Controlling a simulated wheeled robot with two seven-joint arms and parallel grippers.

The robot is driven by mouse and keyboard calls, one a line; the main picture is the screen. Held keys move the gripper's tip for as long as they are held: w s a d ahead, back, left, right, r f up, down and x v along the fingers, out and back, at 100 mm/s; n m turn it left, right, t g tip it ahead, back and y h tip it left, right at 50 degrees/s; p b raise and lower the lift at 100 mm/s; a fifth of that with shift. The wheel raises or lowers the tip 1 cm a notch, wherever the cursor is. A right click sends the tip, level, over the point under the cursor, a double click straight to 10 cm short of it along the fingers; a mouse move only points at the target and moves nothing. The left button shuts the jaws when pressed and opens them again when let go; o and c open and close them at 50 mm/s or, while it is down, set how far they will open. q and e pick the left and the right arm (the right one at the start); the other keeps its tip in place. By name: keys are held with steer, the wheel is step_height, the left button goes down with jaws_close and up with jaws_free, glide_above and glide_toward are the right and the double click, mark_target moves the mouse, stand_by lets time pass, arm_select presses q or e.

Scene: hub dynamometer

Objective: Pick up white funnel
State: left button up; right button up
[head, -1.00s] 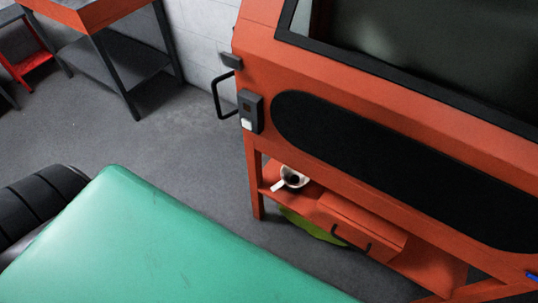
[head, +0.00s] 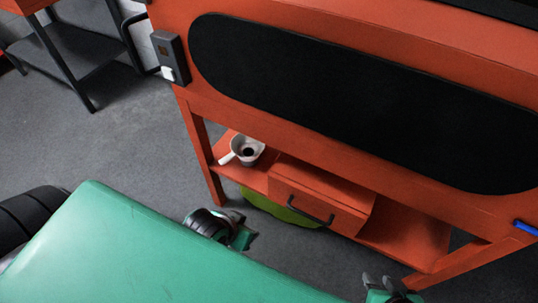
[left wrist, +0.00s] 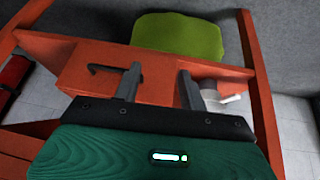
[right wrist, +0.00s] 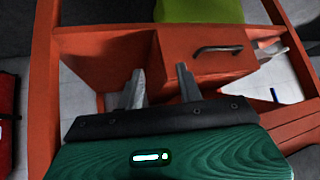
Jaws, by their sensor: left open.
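The white funnel (head: 243,150) lies on the low orange shelf (head: 405,233) of the machine, left of a drawer box, its spout pointing to the lower left. My left gripper (head: 243,236) is partly hidden behind my green body, low in the head view and apart from the funnel. In the left wrist view the left gripper (left wrist: 158,85) is open and empty, with the funnel (left wrist: 226,99) just beyond its right finger. My right gripper (head: 380,284) is at the bottom edge of the head view. In the right wrist view the right gripper (right wrist: 160,88) is open and empty; the funnel (right wrist: 270,52) is at the far right.
The orange drawer box (head: 325,196) with a black handle stands beside the funnel. A machine leg (head: 203,150) is left of it and the black-panelled front (head: 350,100) overhangs the shelf. A green object (head: 275,208) lies below. Grey floor (head: 120,150) is clear at left.

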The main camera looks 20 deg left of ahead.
arm_select(q)
steer(key=w+a+f+n+g, duration=0.1)
steer(key=w+a+n, duration=0.2)
steer(key=w+n, duration=0.3)
steer(key=w+a+f+n, duration=0.1)
steer(key=w+a+n, duration=0.3)
steer(key=w, duration=0.3)
steer(key=n+y, duration=0.1)
steer(key=n, duration=0.8)
glide_toward(242, 157)
steer(key=shift+w+b+x, duration=0.2)
steer(key=shift+b+x, duration=1.8)
steer(key=shift+x, duration=2.8)
steer(key=shift+w+a+f, duration=0.15)
steer(key=shift+w+f, duration=0.05)
steer(key=shift+f, duration=0.1)
steer(key=shift+b+x, duration=0.4)
steer(key=shift+x, duration=0.35)
arm_select(e)
steer(key=w+a+r+t+y, duration=0.3)
steer(key=a+t, duration=0.4)
steer(key=shift+a+r+y, duration=0.15)
steer(key=shift+a+y, duration=0.05)
steer(key=shift+y, duration=0.2)
arm_select(q)
jaws_close()
